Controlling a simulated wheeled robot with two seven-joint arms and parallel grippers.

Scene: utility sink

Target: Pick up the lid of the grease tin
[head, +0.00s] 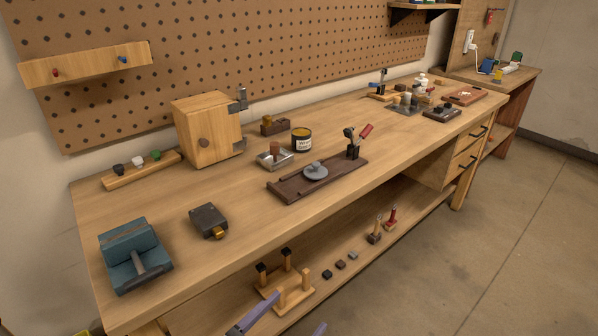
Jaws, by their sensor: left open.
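A small dark round tin (301,142) with a pale label stands on the workbench near the middle. Its top looks amber; the label is too small to read surely. A grey round disc with a knob (315,172), which looks like a lid, lies on a dark wooden board (287,189) in front of the tin. I cannot tell for sure that it belongs to the tin. My left gripper (300,311) shows only in part at the bottom edge, its fingers apart and empty, low and far from the tin and disc. My right gripper is out of view.
A black clamp with a red handle (357,142) stands at the board's right end. A metal tray with a brown knob (275,155) sits left of the tin. A wooden box (207,130) and teal vise-like block (134,255) are farther left. The bench front (243,246) is clear.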

